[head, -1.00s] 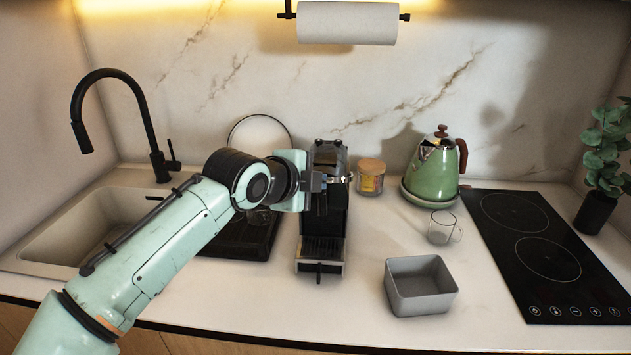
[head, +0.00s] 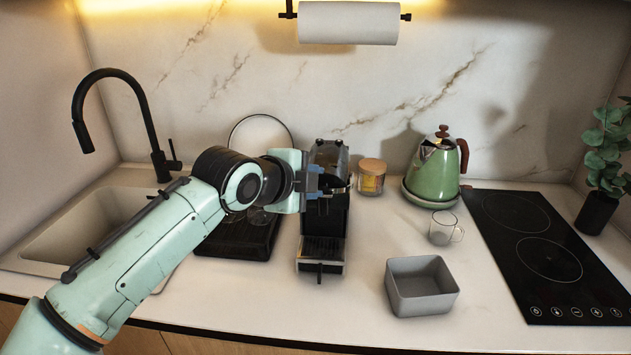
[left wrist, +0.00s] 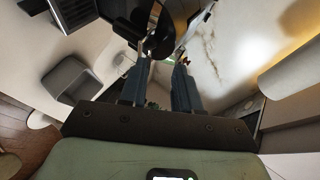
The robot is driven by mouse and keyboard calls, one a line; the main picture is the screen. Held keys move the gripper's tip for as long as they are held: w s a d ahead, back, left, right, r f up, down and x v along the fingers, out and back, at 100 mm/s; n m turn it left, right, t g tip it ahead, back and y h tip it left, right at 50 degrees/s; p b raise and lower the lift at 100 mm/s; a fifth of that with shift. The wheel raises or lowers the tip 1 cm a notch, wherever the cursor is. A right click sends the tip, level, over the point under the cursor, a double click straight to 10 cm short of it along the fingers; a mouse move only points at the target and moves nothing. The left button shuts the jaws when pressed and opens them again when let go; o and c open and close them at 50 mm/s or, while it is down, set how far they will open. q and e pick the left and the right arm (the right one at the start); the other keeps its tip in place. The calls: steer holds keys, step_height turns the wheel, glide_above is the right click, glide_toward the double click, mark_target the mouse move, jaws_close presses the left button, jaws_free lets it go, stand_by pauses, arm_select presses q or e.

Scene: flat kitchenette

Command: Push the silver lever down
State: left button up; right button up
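The black coffee machine (head: 325,222) stands upright on the counter, with a glossy top (head: 328,152). A thin silver curved piece, apparently the lever (head: 347,187), shows at its right side near the top. Much of it is hidden behind my gripper. My left gripper (head: 332,182) is at the upper front of the machine, pointing right. In the left wrist view its two fingers (left wrist: 162,62) are apart with nothing clearly held between them. The dark machine part lies just beyond the fingertips there; contact with the lever cannot be told. My right gripper is out of view.
A grey open bin (head: 421,288) and a glass mug (head: 443,229) stand right of the machine. A lidded jar (head: 371,177) and a green kettle (head: 435,170) stand behind. A black drying tray (head: 238,240) is on the left. The front counter is mostly clear.

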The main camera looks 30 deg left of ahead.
arm_select(q)
steer(key=v, duration=1.1)
steer(key=shift+s+p, duration=0.35)
steer(key=shift+p, duration=0.05)
steer(key=shift+r, duration=0.1)
